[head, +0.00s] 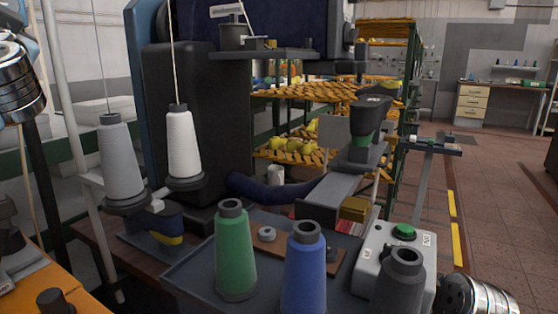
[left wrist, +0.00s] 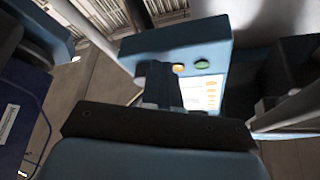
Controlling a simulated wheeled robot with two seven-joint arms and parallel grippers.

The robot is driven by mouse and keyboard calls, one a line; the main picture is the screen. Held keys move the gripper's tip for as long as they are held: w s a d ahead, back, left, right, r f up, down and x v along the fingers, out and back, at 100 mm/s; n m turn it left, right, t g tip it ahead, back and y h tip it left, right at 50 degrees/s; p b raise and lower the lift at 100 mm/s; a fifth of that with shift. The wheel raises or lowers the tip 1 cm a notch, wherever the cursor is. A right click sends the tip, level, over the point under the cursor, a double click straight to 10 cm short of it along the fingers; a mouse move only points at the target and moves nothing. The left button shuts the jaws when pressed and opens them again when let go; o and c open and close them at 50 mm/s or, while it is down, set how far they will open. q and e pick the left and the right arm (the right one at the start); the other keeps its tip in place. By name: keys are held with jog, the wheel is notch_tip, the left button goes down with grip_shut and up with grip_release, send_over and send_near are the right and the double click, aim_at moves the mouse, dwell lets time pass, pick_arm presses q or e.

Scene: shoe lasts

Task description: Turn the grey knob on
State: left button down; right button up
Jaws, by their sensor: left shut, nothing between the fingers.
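In the left wrist view my left gripper (left wrist: 160,88) is shut and empty. Its dark fingers stand in front of a blue control panel (left wrist: 180,42) with an orange button (left wrist: 178,68), a green button (left wrist: 202,64) and a lit label or screen (left wrist: 200,92). I cannot make out a grey knob on this panel; the fingers cover part of it. I cannot tell whether the fingers touch the panel. In the head view a small grey round piece (head: 267,235) sits on a brown strip; I cannot tell if it is the knob.
Green (head: 235,255), blue (head: 304,270) and dark grey (head: 402,285) thread cones stand in front. A light grey box (head: 368,262) with a green button (head: 404,231) is partly behind the dark cone. Open floor lies right.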

pick_arm(q)
jog(key=s+d, duration=0.2)
jog(key=d, duration=0.1)
jog(key=s+d, duration=0.1)
jog(key=d, duration=0.1)
jog(key=shift+f, duration=0.25)
jog(key=shift+d, duration=0.1)
